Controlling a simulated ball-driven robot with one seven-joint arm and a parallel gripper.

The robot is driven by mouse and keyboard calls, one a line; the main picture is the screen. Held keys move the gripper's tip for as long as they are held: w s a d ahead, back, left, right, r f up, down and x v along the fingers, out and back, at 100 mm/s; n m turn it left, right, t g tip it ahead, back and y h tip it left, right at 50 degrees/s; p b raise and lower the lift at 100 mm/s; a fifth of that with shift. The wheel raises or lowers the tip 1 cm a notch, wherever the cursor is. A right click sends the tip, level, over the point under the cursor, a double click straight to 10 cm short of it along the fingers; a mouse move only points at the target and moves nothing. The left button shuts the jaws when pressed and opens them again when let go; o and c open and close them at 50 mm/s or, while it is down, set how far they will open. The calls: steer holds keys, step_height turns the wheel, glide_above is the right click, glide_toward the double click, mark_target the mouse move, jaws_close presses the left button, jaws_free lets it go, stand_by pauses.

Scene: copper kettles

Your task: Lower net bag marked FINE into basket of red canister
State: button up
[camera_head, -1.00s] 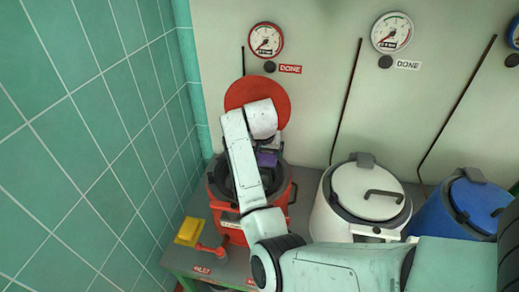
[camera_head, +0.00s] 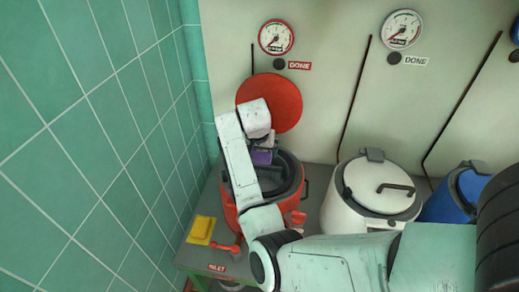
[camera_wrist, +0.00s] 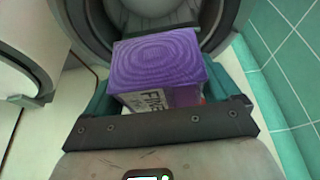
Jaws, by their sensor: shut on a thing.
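The red canister (camera_head: 229,212) stands at the left of the bench in the head view, its round red lid (camera_head: 285,103) raised behind its open mouth. My gripper (camera_wrist: 165,98) is shut on the purple net bag (camera_wrist: 155,60), between its teal fingers. A white label on the bag reads partly, with FI visible. The bag also shows in the head view (camera_head: 262,157), at the back left of the canister's mouth, partly behind my arm. In the wrist view the dark rim (camera_wrist: 85,38) lies beyond the bag. The bag's height over the basket is hard to tell, and the bag hides much of the inside.
A white canister (camera_head: 340,215) with a closed lid and a blue canister (camera_head: 440,208) stand to the right. A green tiled wall (camera_head: 90,150) is close on the left.

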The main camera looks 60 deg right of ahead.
step_height(320, 180, down, 6)
steer(key=b, duration=0.5)
steer(key=shift+f+b, duration=0.2)
steer(key=shift+b, duration=0.2)
step_height(320, 180, down, 8)
steer(key=b, duration=0.4)
steer(key=o, duration=0.8)
steer(key=shift+o, duration=0.2)
steer(key=v, duration=1)
steer(key=shift+a+r, duration=0.15)
steer(key=shift+r, duration=0.2)
steer(key=shift+s, duration=0.15)
